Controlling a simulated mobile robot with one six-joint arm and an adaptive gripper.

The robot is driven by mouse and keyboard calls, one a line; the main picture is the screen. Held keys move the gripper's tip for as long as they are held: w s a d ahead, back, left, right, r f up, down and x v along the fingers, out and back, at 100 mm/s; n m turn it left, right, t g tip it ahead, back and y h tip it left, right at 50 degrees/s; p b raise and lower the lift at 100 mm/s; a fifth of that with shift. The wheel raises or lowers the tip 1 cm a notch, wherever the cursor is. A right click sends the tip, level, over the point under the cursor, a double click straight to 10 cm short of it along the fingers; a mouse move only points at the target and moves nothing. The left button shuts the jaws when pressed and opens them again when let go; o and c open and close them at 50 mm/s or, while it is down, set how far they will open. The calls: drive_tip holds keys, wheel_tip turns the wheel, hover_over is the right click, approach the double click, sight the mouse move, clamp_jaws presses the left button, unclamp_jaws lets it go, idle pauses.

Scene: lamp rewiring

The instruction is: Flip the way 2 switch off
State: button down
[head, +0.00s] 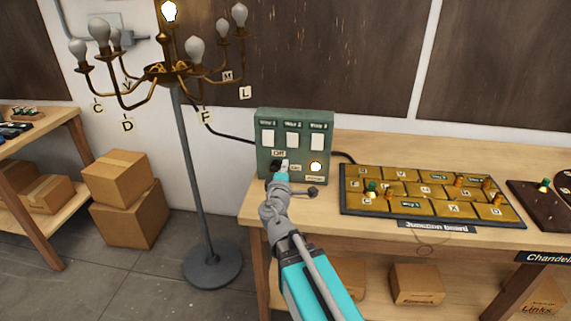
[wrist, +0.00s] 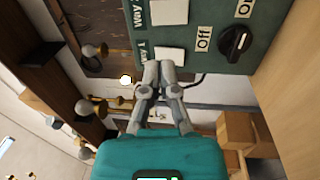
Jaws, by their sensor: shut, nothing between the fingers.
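The green switch box (head: 262,160) stands on the workbench, with three white switches in a row. The way 2 switch (head: 292,140) is the middle one; I cannot tell which way it is tipped. It also shows at the top of the wrist view (wrist: 169,12). The way 1 switch (head: 267,137) is to its left. My gripper (head: 283,166) is shut and empty, in front of the box's lower left part, below the switches. In the wrist view its fingertips (wrist: 163,66) overlap the edge of the way 1 switch (wrist: 169,54). Contact cannot be told.
A black rotary knob (wrist: 235,42) with Off and On labels sits low on the box, beside a glowing indicator (head: 316,167). The junction board (head: 408,206) lies to the right. A chandelier stand (head: 193,180) with one lit bulb (head: 169,12) stands left.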

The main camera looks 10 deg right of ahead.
sight(292, 136)
drive_tip(key=p+x, duration=0.1)
drive_tip(key=x, duration=1.2)
drive_tip(key=shift+p, duration=0.3)
drive_tip(key=shift+w+r, duration=0.1)
drive_tip(key=shift+w, duration=0.2)
drive_tip(key=shift+s, duration=0.1)
drive_tip(key=shift+s+a, duration=0.15)
drive_tip(key=shift+s, duration=0.4)
drive_tip(key=s+a+r+p, duration=0.1)
drive_tip(key=s+a, duration=0.3)
drive_tip(key=s, duration=0.8)
drive_tip(key=shift+r+p, duration=0.3)
drive_tip(key=shift+p, duration=0.15)
